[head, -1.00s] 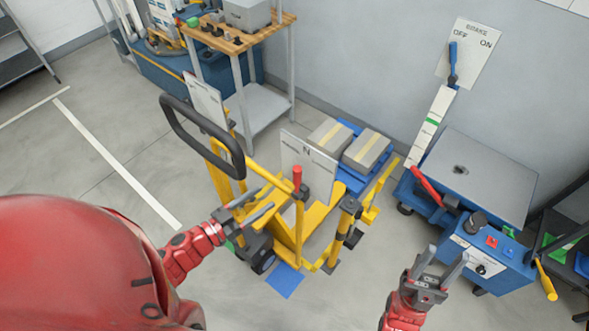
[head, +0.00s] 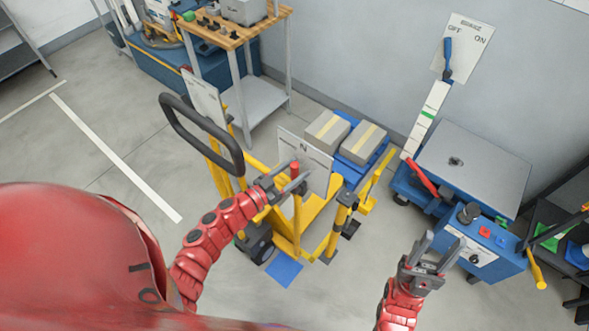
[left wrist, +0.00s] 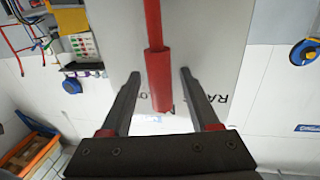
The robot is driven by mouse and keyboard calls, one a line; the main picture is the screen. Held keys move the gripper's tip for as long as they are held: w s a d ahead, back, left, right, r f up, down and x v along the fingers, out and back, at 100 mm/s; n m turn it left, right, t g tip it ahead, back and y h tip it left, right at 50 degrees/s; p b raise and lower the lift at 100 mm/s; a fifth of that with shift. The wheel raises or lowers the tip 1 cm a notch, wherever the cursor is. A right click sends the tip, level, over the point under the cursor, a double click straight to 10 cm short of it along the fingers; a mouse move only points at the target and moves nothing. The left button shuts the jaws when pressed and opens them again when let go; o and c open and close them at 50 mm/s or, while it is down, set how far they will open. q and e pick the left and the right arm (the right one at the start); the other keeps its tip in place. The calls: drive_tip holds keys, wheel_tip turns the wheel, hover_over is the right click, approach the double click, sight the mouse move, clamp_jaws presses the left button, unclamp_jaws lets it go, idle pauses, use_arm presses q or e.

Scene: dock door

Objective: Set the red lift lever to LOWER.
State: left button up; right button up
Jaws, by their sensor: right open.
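The red lift lever (head: 295,169) stands upright on the yellow pallet truck, in front of a white sign plate (head: 318,160) lettered N. In the left wrist view the red lever (left wrist: 158,75) hangs between my two fingers, apart from both. Partly cut-off lettering starting "RA" shows on the plate behind it. My left gripper (head: 284,179) is open around the lever without a grip. My right gripper (head: 438,246) is open and empty, in front of the blue lift table, away from the lever.
The pallet truck's black loop handle (head: 170,134) rises at the left. Two boxes (head: 362,143) lie on a blue pallet behind the plate. A blue lift table (head: 475,165) with another red lever (head: 421,178) stands at the right. Floor at the left is clear.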

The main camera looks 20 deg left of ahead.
use_arm(q)
clamp_jaws()
idle(1.3)
